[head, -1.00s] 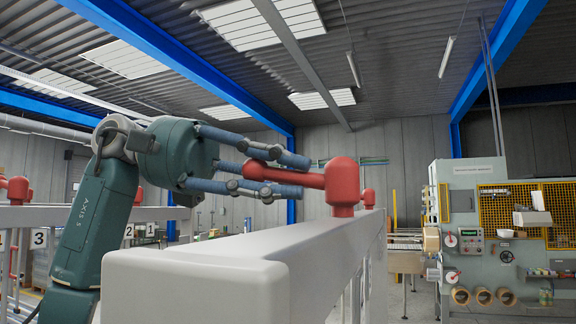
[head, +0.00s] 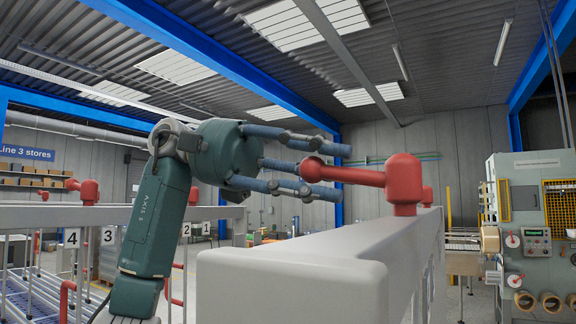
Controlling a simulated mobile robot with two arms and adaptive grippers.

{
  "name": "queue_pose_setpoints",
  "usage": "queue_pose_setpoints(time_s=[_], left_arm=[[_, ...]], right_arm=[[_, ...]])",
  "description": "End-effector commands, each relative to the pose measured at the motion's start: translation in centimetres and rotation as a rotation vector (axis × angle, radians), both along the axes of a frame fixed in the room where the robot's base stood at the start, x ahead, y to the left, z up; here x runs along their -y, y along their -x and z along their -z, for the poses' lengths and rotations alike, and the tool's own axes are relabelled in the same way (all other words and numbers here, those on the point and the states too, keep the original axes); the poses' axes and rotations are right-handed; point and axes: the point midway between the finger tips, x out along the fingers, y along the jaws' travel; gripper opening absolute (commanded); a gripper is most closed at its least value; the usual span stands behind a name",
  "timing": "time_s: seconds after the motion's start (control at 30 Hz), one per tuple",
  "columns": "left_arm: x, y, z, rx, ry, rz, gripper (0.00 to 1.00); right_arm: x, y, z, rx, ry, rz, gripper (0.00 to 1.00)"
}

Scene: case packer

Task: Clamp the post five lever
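A red lever (head: 350,175) with a round ball end and an upright hub (head: 403,180) sits on top of a pale grey rail (head: 290,262). Its arm points left, roughly level, with the ball end beyond the rail's left side. My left gripper (head: 344,172) is open at the ball end, its blue-grey fingers spread above and below the lever with visible gaps. Contact between the fingers and the ball cannot be made out. No number plate shows for this lever. My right gripper is out of view.
On the left, another rail carries more red levers (head: 88,190) and number plates 4 (head: 72,238), 3, 2 and 1. A grey-green machine (head: 535,215) with yellow guards stands at the right. The space above the rail is clear.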

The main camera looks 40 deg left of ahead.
Motion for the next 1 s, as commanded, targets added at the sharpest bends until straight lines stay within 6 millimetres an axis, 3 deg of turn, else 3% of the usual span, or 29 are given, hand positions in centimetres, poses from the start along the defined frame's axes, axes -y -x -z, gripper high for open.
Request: queue_pose_setpoints(time_s=[0.2, 0.4, 0.6, 1.0], left_arm=[[-4.8, 1.1, -1.3, 0.002, 0.006, -0.002, 0.33], [-7.8, 1.8, -1.9, 0.000, 0.001, -0.001, 0.33], [-9.1, 2.1, -2.0, 0.000, 0.001, 0.001, 0.33], [-9.2, 2.1, -2.0, 0.000, -0.001, 0.001, 0.33]], right_arm=[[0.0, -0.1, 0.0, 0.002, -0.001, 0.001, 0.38], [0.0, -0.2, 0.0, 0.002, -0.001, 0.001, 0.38], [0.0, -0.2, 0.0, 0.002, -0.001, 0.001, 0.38], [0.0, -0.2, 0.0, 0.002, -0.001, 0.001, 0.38]])
